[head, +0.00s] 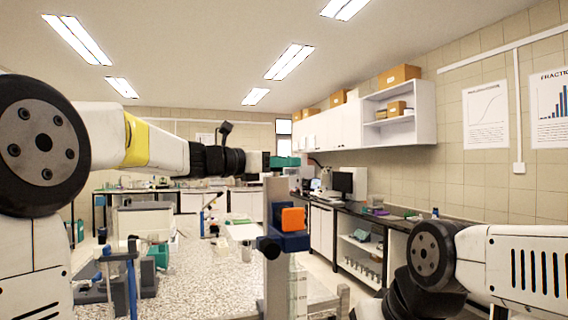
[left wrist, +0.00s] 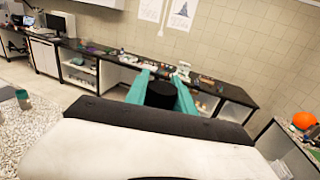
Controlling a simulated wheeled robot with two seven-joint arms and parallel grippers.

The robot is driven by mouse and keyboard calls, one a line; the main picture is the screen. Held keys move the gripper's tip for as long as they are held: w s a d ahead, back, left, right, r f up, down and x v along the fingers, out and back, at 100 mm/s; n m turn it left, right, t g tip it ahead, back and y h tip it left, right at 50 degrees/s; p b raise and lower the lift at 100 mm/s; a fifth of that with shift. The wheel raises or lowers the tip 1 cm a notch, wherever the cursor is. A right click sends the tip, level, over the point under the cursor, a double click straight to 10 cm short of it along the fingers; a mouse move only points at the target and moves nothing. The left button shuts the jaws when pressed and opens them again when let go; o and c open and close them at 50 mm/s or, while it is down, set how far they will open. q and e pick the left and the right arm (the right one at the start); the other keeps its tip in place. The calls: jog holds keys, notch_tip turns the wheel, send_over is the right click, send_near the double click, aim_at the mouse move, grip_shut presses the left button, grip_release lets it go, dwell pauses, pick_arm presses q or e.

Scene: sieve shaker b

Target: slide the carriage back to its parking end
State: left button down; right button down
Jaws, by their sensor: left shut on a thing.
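The blue block with an orange block (head: 292,218) on it, which looks like the carriage, sits on an upright grey and clear frame (head: 276,285) at the front centre. A black round knob (head: 268,247) sticks out on its left. My left gripper (head: 286,162) reaches in from the left, level with the top of the grey post and above the blue block. I cannot tell what that cylinder belongs to. My right arm shows at the lower right, its gripper out of view.
A speckled worktop (head: 200,275) spreads below, with a blue stand (head: 122,270) at the left front and a white box (head: 145,222) behind. A dark wall bench (head: 385,215) with a monitor (head: 343,182) runs along the right. An orange round object (left wrist: 305,121) is at the right in the wrist view.

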dwell(0.5)
pick_arm(q)
jog(key=w+d, duration=0.2)
jog(key=d, duration=0.5)
jog(key=w+d, duration=0.3)
jog(key=d, duration=0.5)
jog(key=shift+d, duration=0.2)
jog(key=c, duration=1.1)
grip_release()
jog(key=shift+d, duration=0.2)
jog(key=shift+o, duration=0.2)
jog(key=shift+a, duration=0.1)
jog(key=v, duration=0.7)
jog(key=shift+s+a, duration=0.2)
jog(key=shift+a, duration=0.1)
